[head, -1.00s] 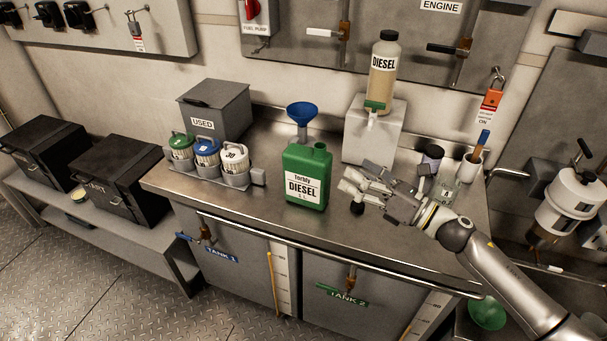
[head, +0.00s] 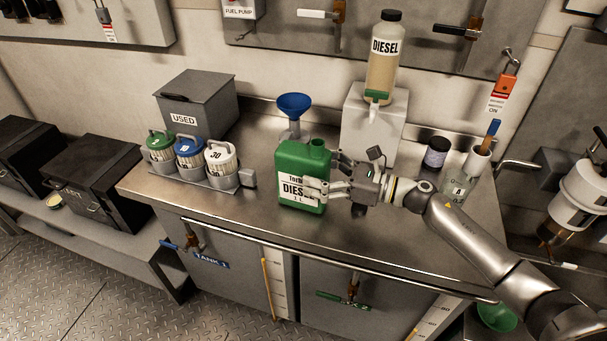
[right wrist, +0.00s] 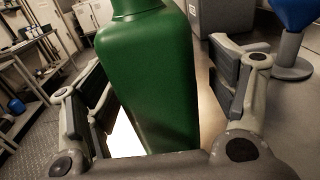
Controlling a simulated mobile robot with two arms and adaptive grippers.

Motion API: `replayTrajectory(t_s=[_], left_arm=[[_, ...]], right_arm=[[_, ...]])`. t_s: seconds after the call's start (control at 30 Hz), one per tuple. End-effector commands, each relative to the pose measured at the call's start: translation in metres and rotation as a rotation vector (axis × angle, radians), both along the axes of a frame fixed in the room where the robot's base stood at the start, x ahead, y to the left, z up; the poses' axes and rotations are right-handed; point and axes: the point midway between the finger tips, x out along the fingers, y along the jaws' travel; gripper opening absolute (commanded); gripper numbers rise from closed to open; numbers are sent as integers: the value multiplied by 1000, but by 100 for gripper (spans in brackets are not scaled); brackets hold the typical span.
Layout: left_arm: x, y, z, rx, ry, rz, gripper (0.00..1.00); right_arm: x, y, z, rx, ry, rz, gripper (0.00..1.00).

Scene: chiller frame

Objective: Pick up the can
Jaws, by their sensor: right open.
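The green can (head: 317,158) with a white DIESEL label stands upright on the steel counter. It fills the middle of the right wrist view (right wrist: 155,75). My right gripper (head: 322,176) is at the can's right side, with one finger in front of the label and the other behind. In the right wrist view the open fingers (right wrist: 158,95) lie on both sides of the can, with a gap showing on the right. Whether the left finger touches the can is hard to tell. My left gripper is not in view.
A blue funnel (head: 294,106) stands close behind the can. A rack of filter canisters (head: 196,178) is to the left, below a grey USED box (head: 198,107). A white block (head: 372,125) bears a DIESEL bottle (head: 384,65). A glass jar (head: 454,187) is at right.

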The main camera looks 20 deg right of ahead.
Motion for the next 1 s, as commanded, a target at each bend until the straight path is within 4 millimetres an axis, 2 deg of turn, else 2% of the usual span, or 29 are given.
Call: replayTrajectory(t_s=[0.03,0.1,0.2,0.5,0.67,0.9,0.97,1.0], left_arm=[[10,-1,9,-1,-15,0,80],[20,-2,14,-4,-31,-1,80],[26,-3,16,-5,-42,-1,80],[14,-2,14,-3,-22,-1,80],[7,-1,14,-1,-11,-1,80],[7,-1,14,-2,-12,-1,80],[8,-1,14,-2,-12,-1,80],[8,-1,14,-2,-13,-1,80]], right_arm=[[4,9,5,3,-1,2,79],[9,18,4,4,-2,1,79],[16,27,2,3,-1,0,79],[19,30,-1,1,-1,0,79],[19,30,0,1,-1,0,58],[19,30,0,1,-1,0,27],[18,30,0,1,-1,0,19],[18,30,0,1,-1,0,19]])
